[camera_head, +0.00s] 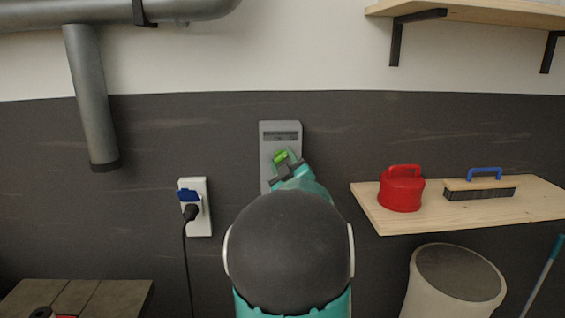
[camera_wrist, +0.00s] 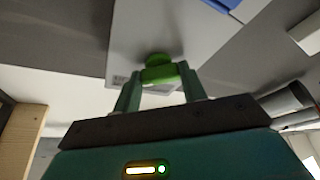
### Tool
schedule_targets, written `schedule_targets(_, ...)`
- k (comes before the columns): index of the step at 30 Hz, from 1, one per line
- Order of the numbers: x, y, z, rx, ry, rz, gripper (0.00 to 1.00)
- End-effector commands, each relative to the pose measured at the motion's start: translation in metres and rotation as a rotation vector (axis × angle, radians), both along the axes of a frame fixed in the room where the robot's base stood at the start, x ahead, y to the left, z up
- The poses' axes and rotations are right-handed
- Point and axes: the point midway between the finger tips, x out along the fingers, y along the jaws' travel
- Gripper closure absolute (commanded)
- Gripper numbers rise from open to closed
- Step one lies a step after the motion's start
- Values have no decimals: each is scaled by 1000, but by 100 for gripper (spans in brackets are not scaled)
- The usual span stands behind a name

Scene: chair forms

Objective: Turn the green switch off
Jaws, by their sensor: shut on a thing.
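The green switch (camera_head: 281,157) is on a grey wall panel (camera_head: 280,129) in the middle of the head view, with a dark label strip above it. In the wrist view the green switch (camera_wrist: 159,72) sits between the two fingers of my gripper (camera_wrist: 158,80), against the pale panel face. My gripper (camera_head: 288,165) is shut on the switch handle, and the handle looks slanted in the head view. My arm hides the lower part of the panel. The label's lettering is too small to read surely.
A white socket (camera_head: 204,222) with a blue cover and black plug is left of the panel. A wooden shelf (camera_head: 455,208) on the right holds a red canister (camera_head: 402,190) and a blue-handled brush (camera_head: 480,188). A grey pipe (camera_head: 92,100) hangs at upper left.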

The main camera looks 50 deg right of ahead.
Motion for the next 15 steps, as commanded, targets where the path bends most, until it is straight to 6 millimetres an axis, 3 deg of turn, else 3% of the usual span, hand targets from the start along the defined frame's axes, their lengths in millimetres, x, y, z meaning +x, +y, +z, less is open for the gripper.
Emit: schedule_targets(15,-2,-2,3,-323,368,-3,81)
